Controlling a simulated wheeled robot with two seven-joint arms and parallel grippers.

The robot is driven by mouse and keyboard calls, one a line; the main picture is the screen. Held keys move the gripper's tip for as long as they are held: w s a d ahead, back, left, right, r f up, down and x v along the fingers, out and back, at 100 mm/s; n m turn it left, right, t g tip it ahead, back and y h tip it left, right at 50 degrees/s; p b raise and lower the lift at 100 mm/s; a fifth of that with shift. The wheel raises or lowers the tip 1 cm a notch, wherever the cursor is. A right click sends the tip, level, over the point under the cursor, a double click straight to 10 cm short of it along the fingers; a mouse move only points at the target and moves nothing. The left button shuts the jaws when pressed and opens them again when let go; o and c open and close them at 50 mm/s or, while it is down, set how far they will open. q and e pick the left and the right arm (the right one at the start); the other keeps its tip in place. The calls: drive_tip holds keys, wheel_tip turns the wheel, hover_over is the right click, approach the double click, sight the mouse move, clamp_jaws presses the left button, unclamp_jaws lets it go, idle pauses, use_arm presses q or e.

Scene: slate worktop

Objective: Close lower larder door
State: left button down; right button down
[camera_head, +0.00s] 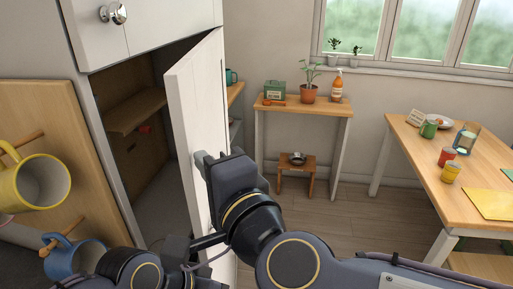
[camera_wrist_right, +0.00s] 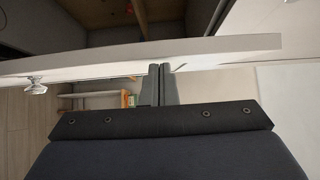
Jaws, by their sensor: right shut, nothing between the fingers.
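The lower larder door (camera_head: 205,105) is a white panel standing ajar at the left in the head view. Its far edge meets the cabinet and its near edge is swung out from the opening. In the right wrist view the door (camera_wrist_right: 225,47) shows edge-on, with a round knob (camera_wrist_right: 36,87) on its outer face. My right gripper (camera_head: 205,163) is shut and empty at the door's outer face; its fingertips (camera_wrist_right: 158,72) are close to the panel, and I cannot tell whether they touch. Dark parts at the bottom left may be my left arm; its jaws cannot be made out.
The larder's dark inside shows a wooden shelf (camera_head: 135,110). An upper door with a knob (camera_head: 113,13) is above. At left, a yellow mug (camera_head: 45,182) and a blue mug (camera_head: 75,257) hang on pegs. A side table (camera_head: 300,107) and a larger table (camera_head: 415,150) stand right of the door, with bare floor between.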

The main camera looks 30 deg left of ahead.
drive_tip(key=s+a+p, duration=0.1)
drive_tip(key=s+a, duration=0.3)
drive_tip(key=a, duration=0.2)
drive_tip(key=shift+a, duration=0.25)
drive_tip(key=shift+f, duration=0.1)
